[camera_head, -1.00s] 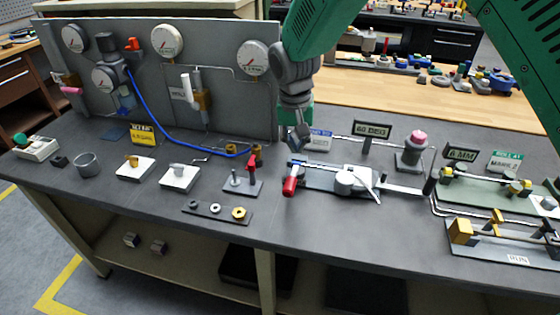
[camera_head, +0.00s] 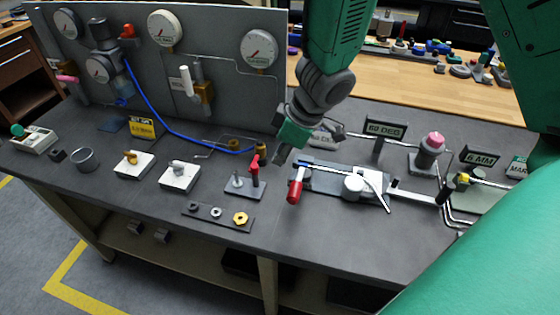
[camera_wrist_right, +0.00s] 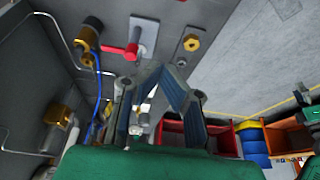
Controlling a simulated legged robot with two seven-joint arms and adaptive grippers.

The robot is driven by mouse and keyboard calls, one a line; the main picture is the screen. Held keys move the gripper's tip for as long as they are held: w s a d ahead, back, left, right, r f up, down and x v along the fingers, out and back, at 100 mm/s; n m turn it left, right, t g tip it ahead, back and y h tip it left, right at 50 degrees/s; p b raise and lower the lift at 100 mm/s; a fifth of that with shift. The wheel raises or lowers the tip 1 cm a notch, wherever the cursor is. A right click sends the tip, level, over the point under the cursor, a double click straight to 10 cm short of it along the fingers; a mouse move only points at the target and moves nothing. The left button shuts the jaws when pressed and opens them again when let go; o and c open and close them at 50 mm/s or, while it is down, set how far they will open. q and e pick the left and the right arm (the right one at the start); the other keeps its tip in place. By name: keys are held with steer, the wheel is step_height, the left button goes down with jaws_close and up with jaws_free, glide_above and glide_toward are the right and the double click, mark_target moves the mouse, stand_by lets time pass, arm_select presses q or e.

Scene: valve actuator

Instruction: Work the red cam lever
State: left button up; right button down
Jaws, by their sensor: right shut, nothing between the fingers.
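The red cam lever (camera_head: 295,190) is a red handle at the left end of a flat metal valve actuator (camera_head: 330,178) on the grey bench. The actuator carries a white round hub (camera_head: 353,187) with a thin pointer arm. My right gripper (camera_head: 282,155) hangs from above, just behind and slightly left of the lever, and appears apart from it. In the right wrist view its fingers (camera_wrist_right: 168,72) meet in a peak with nothing between them. My left gripper is not in view.
A small red-handled clamp (camera_head: 254,168) stands close left of the lever. A plate with nuts (camera_head: 217,215) lies in front of it. A gauge panel (camera_head: 215,70) rises behind. A 60 DEG sign (camera_head: 386,129) and a pink-topped knob (camera_head: 432,145) stand to the right.

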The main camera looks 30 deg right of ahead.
mark_target(300, 184)
steer(key=f+b, duration=0.1)
steer(key=f, duration=0.2)
steer(key=f+b, duration=0.2)
steer(key=f, duration=0.1)
steer(key=d+f+b, duration=0.1)
steer(key=f, duration=0.2)
steer(key=shift+w+f, duration=0.1)
steer(key=shift+f, duration=0.15)
steer(key=shift+s+d+f, duration=0.1)
steer(key=shift+s+d, duration=0.1)
steer(key=shift+s, duration=0.2)
steer(key=shift+a, duration=0.35)
